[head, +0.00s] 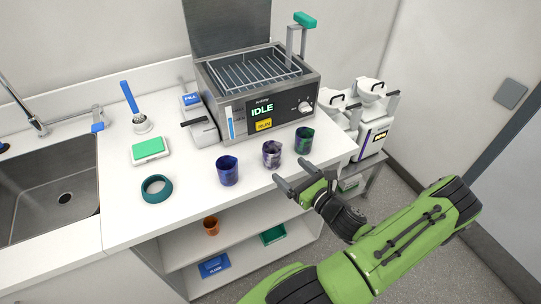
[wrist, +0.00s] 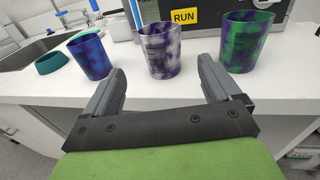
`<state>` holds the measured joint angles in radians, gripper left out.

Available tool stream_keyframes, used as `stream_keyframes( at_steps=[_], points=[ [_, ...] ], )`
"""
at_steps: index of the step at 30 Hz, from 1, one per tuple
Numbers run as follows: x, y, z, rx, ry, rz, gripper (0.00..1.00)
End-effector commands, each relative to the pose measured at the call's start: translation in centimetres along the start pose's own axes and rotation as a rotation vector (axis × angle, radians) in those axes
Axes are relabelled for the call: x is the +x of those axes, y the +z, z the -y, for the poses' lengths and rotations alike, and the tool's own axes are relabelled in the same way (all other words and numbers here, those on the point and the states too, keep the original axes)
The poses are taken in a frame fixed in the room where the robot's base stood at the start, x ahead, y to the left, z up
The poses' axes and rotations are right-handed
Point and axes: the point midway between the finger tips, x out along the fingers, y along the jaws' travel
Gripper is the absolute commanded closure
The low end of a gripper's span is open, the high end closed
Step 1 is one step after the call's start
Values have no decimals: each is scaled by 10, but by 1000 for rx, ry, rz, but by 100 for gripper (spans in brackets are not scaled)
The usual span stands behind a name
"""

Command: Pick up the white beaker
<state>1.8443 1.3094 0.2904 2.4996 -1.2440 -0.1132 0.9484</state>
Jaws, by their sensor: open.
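The white beaker (head: 271,154) has dark purple blotches and stands upright on the counter near its front edge, between two others. It also shows in the wrist view (wrist: 160,48), straight ahead between my finger lines. A blue beaker (head: 228,170) stands to its left and a green and purple beaker (head: 303,140) to its right. My gripper (head: 291,172) is open and empty, just in front of the counter edge. Its fingers (wrist: 158,85) point toward the white beaker, which stands beyond the fingertips, apart from them.
A teal ring (head: 156,188) and a green-topped box (head: 149,149) lie to the left, beside a sink (head: 45,190). Open shelves (head: 240,234) lie below the counter.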

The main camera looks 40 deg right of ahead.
Motion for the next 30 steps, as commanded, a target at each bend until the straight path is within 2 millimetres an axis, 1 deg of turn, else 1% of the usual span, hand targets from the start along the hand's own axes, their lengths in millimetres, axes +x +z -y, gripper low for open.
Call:
stream_keyframes(
  at_steps=[1, 3, 6, 8, 15, 18, 23, 24, 26, 30],
  points=[
    [13, -1, -1, -4, 6, 1, 9],
    [29, 0, -1, -3, 5, 1, 9],
    [43, 0, 0, -4, 3, 0, 9],
    [48, 0, -1, -4, 2, 0, 9],
    [91, -1, -2, -6, 4, 0, 9],
    [99, -1, -2, -4, 1, 0, 9],
    [99, -1, -1, -2, 0, -1, 9],
    [99, -1, -1, -3, 0, -1, 11],
    [99, -1, -1, -3, 1, -1, 20],
    [99, -1, -1, -3, 1, -1, 42]
  ],
)
